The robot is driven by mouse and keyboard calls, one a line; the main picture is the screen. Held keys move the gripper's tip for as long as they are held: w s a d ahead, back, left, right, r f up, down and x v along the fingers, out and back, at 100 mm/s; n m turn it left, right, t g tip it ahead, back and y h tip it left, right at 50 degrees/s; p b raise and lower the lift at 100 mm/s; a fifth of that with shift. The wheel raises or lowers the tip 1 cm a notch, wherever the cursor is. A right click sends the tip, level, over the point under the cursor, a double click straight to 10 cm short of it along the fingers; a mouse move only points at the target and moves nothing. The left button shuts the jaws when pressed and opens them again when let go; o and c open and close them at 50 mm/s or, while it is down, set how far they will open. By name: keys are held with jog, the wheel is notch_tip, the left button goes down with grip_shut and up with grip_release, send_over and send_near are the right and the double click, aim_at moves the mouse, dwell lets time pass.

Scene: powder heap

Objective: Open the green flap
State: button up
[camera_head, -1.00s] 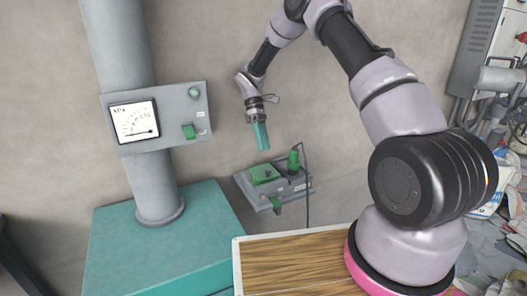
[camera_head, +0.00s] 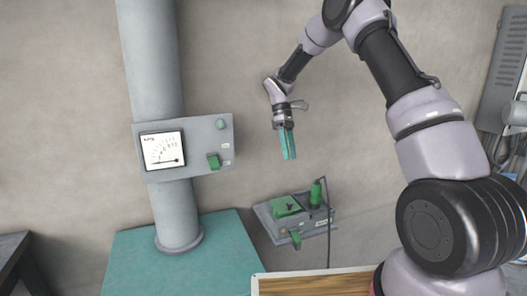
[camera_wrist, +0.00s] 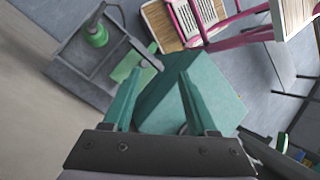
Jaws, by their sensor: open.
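A grey box (camera_head: 268,222) on the wall carries a green square plate (camera_head: 287,205) with a dark knob, a green cylinder (camera_head: 316,192) and a green tab (camera_head: 295,240) at its front. The plate looks like the green flap, but I cannot be sure; it lies flat on the box. My gripper (camera_head: 289,158) hangs above the box, fingers pointing down, touching nothing. In the wrist view its teal fingers (camera_wrist: 160,76) are apart and empty. The box (camera_wrist: 78,62) is at upper left there, with the green cylinder (camera_wrist: 96,35) and a green piece (camera_wrist: 130,64) partly behind a finger.
The pipe stands on a teal cabinet (camera_head: 140,262). A wood-topped surface (camera_head: 315,284) is below the box. A dark cable hangs beside the box.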

jog(key=s+d+r+m+t+y, duration=0.1)
jog(key=s+d+r+m+t, duration=0.3)
jog(key=r, duration=0.5)
jog(key=s+d+r+m+t+y, duration=0.1)
jog(key=s+d+r+m, duration=0.15)
jog(key=s+r, duration=0.5)
jog(key=s+d+r+m+t+y, duration=0.1)
jog(key=s+d+r+m+t, duration=0.1)
jog(key=s+r+m+t, duration=0.45)
jog(key=s+d+r+m+t+y, duration=0.1)
jog(key=s+d+m, duration=0.2)
jog(key=s, duration=0.6)
jog(key=n+g+h, duration=0.2)
jog(key=n+g, duration=0.5)
jog(key=n, duration=1)
send_over(285, 202)
jog(key=s, duration=0.5)
notch_tip(285, 202, down, 31)
jog(key=f, duration=0.6)
jog(key=d+f, duration=0.1)
jog(key=f, duration=0.2)
jog(key=shift+w+f, duration=0.1)
jog(key=shift+f, duration=0.2)
